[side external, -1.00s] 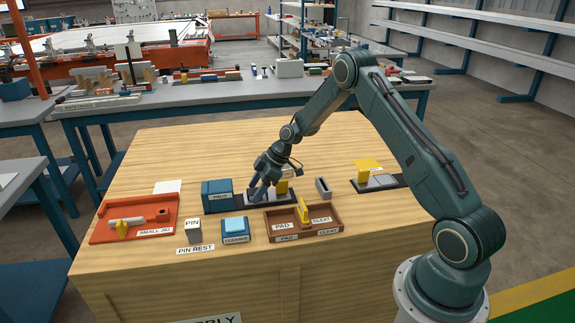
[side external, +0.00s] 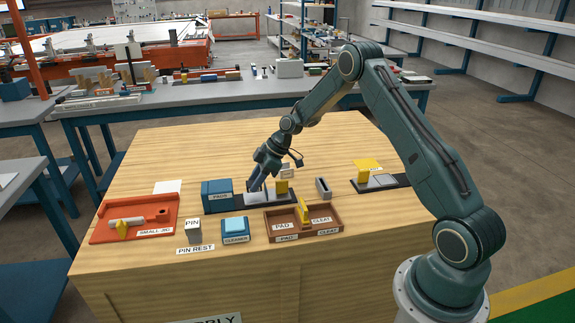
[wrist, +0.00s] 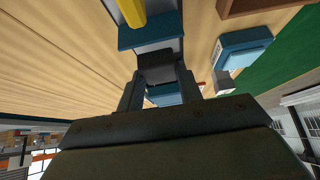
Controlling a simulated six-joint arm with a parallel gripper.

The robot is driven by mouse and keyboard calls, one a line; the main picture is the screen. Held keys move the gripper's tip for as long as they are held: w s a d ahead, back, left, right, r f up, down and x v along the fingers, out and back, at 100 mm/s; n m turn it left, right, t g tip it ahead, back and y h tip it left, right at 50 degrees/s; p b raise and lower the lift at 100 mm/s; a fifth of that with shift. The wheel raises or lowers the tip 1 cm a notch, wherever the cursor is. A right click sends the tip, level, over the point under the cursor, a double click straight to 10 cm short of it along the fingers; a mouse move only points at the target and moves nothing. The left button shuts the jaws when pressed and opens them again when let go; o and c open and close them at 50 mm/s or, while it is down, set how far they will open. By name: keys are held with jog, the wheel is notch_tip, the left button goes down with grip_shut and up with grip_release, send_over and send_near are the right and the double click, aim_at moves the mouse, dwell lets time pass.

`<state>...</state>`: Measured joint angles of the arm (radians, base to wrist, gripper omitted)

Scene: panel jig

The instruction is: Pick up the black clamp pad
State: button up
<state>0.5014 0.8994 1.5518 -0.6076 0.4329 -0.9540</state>
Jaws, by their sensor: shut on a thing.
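My gripper (side external: 256,186) is over the dark fixture strip (side external: 268,204), just right of the blue box marked PADS (side external: 216,190) in the side view. In the wrist view my gripper (wrist: 160,80) is shut on the black clamp pad (wrist: 160,66), which shows as a dark block between the two fingers. In the side view the pad is too small and hidden by the fingers to make out. A yellow clamp (side external: 281,187) stands on the strip to the right of my fingers. I cannot tell how far the pad is above what lies beneath.
A brown tray (side external: 328,229) with a yellow upright piece is in front. The blue cleaner block (side external: 235,226), a grey pin block (side external: 193,232) and an orange small jig tray (side external: 165,207) stand to the left. A second dark fixture (side external: 366,185) is at right. Bare wood lies behind.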

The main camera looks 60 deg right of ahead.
notch_tip(320, 180, up, 17)
dwell(0.4)
jog(key=shift+a, duration=0.1)
dwell(0.5)
